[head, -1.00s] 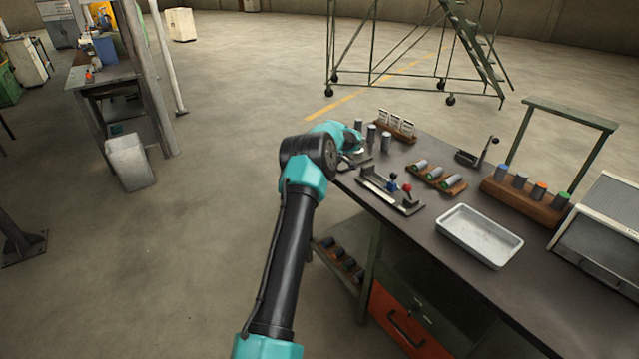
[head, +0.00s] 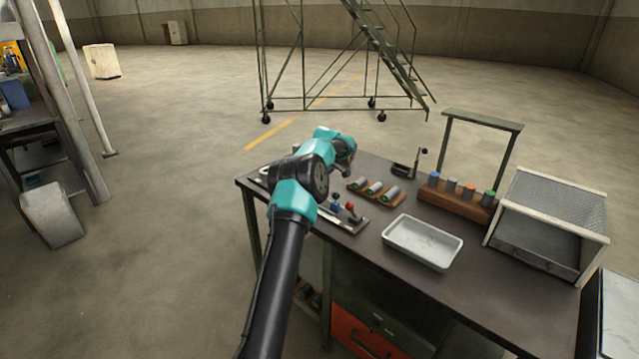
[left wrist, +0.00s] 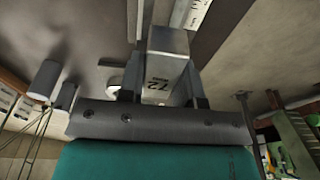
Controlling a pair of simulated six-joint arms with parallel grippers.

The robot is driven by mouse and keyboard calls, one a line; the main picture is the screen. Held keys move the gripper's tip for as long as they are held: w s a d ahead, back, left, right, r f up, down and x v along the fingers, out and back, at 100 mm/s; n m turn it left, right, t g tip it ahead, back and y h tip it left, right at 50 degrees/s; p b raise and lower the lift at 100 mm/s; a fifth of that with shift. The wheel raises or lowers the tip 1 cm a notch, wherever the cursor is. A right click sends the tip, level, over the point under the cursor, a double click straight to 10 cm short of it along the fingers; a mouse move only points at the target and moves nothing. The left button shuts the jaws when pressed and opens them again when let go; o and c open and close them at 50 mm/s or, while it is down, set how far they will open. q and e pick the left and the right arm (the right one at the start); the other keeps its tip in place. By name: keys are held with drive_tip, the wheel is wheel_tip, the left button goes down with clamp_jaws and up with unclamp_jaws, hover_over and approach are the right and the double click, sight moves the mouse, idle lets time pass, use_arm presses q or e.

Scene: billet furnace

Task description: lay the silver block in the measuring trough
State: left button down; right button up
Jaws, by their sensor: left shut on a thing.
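My left gripper (left wrist: 165,82) is shut on the silver block (left wrist: 168,45), a grey metal bar marked 72, in the left wrist view. In the head view, my own arm hides the block and most of the gripper at the bench's far left corner. What looks like the measuring trough (head: 348,224), a long metal fixture with a blue and a red knob, lies on the bench, partly behind my arm. In the left wrist view a pale strip with scale marks (left wrist: 190,12) shows just beyond the block. I cannot tell whether they touch. My right gripper is out of view.
The dark bench top (head: 480,285) carries a wooden rack of short cylinders (head: 375,191), a metal tray (head: 423,243), a second rack of colour-topped cylinders (head: 460,197) and a mesh-topped box (head: 548,225). Bare bench lies around the tray.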

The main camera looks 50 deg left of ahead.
use_arm(q)
drive_tip(key=shift+f, duration=0.1)
drive_tip(key=shift+f, duration=3.25)
drive_tip(key=c, duration=0.8)
unclamp_jaws()
drive_tip(key=shift+d+f, duration=0.1)
drive_tip(key=shift+f, duration=0.05)
drive_tip(key=shift+o, duration=0.4)
